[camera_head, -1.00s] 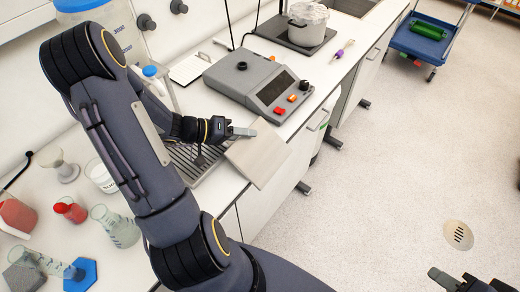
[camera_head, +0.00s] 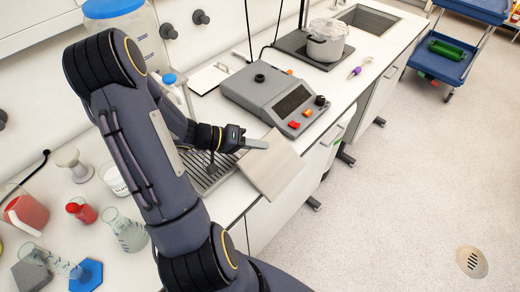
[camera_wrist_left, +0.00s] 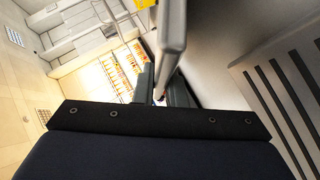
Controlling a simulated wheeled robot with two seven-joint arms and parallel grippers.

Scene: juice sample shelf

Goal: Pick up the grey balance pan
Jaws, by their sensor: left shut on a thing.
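The grey balance pan (camera_head: 272,168) is a flat, square, light-grey plate. It is tilted, in front of the balance (camera_head: 275,98), at the counter's front edge. My left gripper (camera_head: 250,143) is shut on the pan's upper edge. In the left wrist view the pan (camera_wrist_left: 172,30) shows edge-on between the two fingers of my left gripper (camera_wrist_left: 161,90). The balance has a dark display, red and orange buttons and a small round post on top without a plate. My right gripper is out of view.
A slatted drain rack (camera_head: 205,170) lies under my left forearm. A pot (camera_head: 327,40) stands on a dark plate behind the balance. Flasks (camera_head: 128,232) and a blue hexagonal base (camera_head: 87,275) are at the lower left.

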